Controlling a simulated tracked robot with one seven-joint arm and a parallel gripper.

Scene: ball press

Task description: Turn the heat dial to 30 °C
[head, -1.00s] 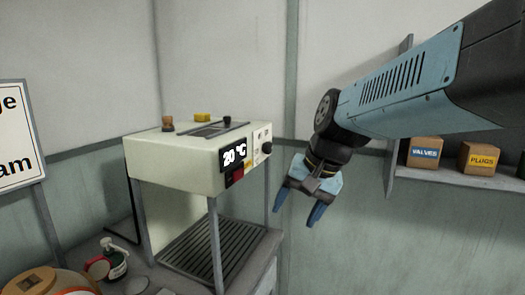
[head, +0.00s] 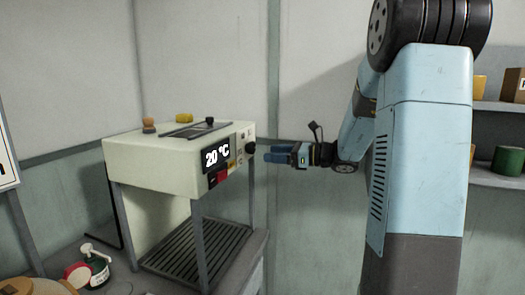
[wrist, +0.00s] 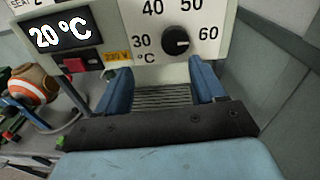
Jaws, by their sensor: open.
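The black heat dial (wrist: 176,42) is on the front panel of the cream press (head: 150,165), among the printed numbers 30, 40, 50 and 60. It also shows in the head view (head: 251,148). Its pointer direction is too small to tell surely. The display (wrist: 60,30) reads 20 °C, also in the head view (head: 217,157). My gripper (head: 268,153) lies level, fingers pointing at the panel, just right of the dial in the head view. In the wrist view its blue fingers (wrist: 161,82) are open and empty, below and either side of the dial, apparently not touching it.
A red switch (wrist: 75,65) sits under the display. A slatted grate (head: 190,245) lies beneath the press head, between its legs. Shelves with a green tin (head: 508,160) are at the right.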

